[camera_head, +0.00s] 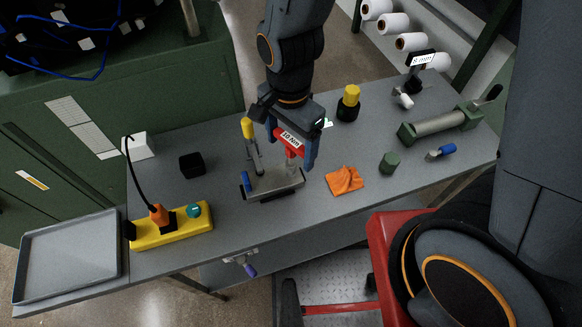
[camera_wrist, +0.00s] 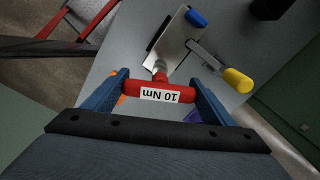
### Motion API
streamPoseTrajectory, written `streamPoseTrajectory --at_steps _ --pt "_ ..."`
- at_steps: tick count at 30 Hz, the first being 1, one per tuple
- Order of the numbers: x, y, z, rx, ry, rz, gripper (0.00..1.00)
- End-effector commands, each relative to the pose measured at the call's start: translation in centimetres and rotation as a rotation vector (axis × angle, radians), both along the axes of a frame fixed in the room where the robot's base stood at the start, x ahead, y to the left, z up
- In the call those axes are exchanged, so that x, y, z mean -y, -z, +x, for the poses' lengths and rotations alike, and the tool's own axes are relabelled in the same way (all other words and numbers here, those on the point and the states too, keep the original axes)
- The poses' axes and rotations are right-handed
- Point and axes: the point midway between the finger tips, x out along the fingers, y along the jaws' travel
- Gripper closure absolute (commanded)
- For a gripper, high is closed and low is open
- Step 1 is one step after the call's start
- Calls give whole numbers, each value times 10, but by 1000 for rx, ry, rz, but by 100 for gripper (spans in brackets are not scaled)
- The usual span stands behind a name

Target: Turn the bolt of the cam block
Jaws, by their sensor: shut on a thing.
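The cam block (camera_head: 274,183) is a grey metal piece in a dark holder on the table, with a blue-handled part at its left end and a yellow-handled lever (camera_head: 250,140) standing behind it. A red T-handled tool (camera_head: 292,141) with a white "10 Nm" label stands over the block's right part. My gripper (camera_wrist: 160,92) is shut on the red tool's crossbar, one blue finger at each end. In the wrist view, the tool's shaft reaches the cam block (camera_wrist: 182,45). The bolt is hidden under the tool, so I cannot tell how the tip sits on it.
An orange cloth (camera_head: 344,181) and a green cylinder (camera_head: 389,162) lie to the right of the block. A black cube (camera_head: 192,164) and a yellow box (camera_head: 172,229) with a green knob are to the left. A yellow-topped dark bottle (camera_head: 348,104) stands behind.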

Motion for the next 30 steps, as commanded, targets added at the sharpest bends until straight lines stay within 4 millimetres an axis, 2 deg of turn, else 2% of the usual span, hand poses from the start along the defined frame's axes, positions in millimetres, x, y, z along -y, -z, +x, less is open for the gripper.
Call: streamPoseTrajectory --at_steps 24,30 --pt "0 19 0 0 0 0 45" --pt "0 18 0 0 -21 0 45"
